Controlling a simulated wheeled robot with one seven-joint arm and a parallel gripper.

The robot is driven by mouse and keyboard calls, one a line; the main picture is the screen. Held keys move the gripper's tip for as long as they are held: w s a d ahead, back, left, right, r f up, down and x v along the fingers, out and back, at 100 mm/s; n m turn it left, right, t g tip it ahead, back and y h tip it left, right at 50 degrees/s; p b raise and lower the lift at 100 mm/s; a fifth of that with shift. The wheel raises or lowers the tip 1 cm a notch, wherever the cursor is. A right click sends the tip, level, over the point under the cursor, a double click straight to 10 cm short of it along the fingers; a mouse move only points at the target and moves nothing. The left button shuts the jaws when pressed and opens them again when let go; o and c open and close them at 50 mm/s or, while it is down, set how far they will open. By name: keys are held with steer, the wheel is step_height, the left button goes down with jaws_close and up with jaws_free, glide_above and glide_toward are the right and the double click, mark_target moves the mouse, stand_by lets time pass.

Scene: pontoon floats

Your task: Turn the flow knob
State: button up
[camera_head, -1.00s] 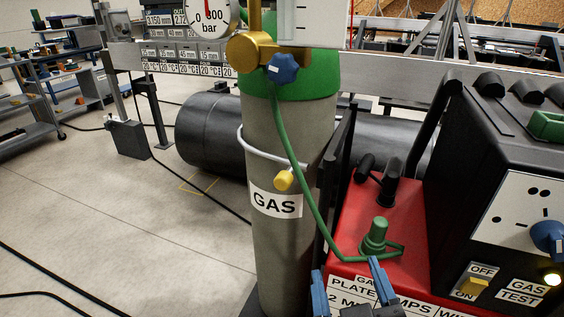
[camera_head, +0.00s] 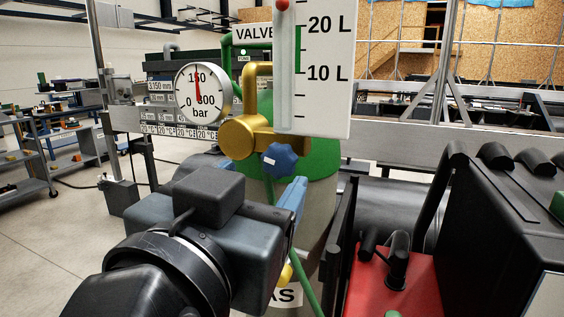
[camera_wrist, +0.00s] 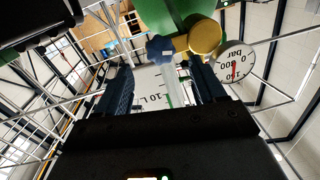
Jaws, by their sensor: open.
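The blue lobed flow knob (camera_head: 282,160) sits on the front of the brass regulator (camera_head: 240,137), below the flow scale. It also shows in the wrist view (camera_wrist: 160,48), just beyond and between my fingertips. The white flow scale (camera_head: 325,100), marked 10 L and 20 L, has a clear tube with a red ball (camera_head: 283,5) near the top of the picture. My gripper (camera_head: 297,188) is open and empty, just below the knob in the head view. One blue finger shows clearly there; in the wrist view both fingers (camera_wrist: 160,75) are spread apart. I see no contact with the knob.
A round pressure gauge (camera_head: 202,94) is left of the regulator. The green-shouldered gas cylinder (camera_head: 322,165) stands behind my gripper, with a green hose (camera_head: 304,285) running down. A black machine (camera_head: 490,220) and red box (camera_head: 410,285) stand at right. A grey rail crosses behind.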

mark_target(278, 166)
steer(key=p+x, duration=0.1)
steer(key=x, duration=0.5)
steer(key=c, duration=1)
steer(key=shift+f+b, duration=0.15)
steer(key=shift+b, duration=0.2)
steer(key=shift+c, duration=0.3)
